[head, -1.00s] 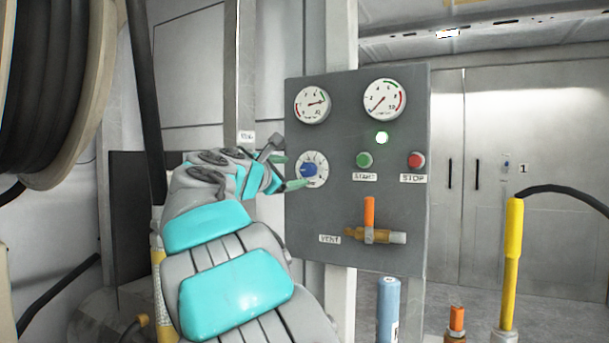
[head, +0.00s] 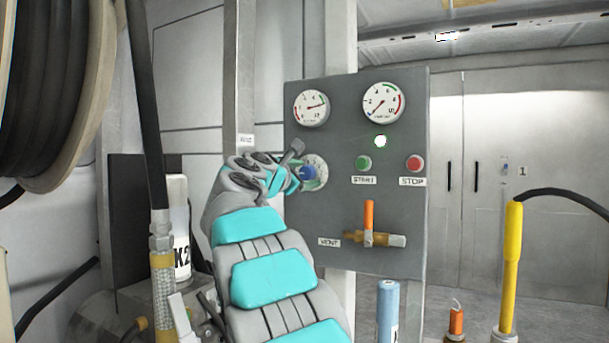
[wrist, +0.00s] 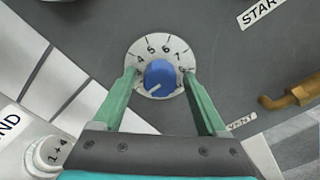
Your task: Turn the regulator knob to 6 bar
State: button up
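The blue regulator knob (head: 309,173) sits on a white dial at the left of the grey panel. In the wrist view the knob (wrist: 161,75) shows a white mark pointing to the lower left, away from the 6 at the top of the dial (wrist: 165,41). My gripper (wrist: 160,73) is open, with one green finger on each side of the knob. Gaps show between fingers and knob, and nothing is held. In the head view my gripper (head: 294,180) is at the dial and partly covers it.
Two gauges (head: 311,107) (head: 383,102) are above. An orange-handled vent valve (head: 369,222) juts out below. A hose reel (head: 95,70) stands left.

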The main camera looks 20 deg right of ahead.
grip_shut()
dwell(0.4)
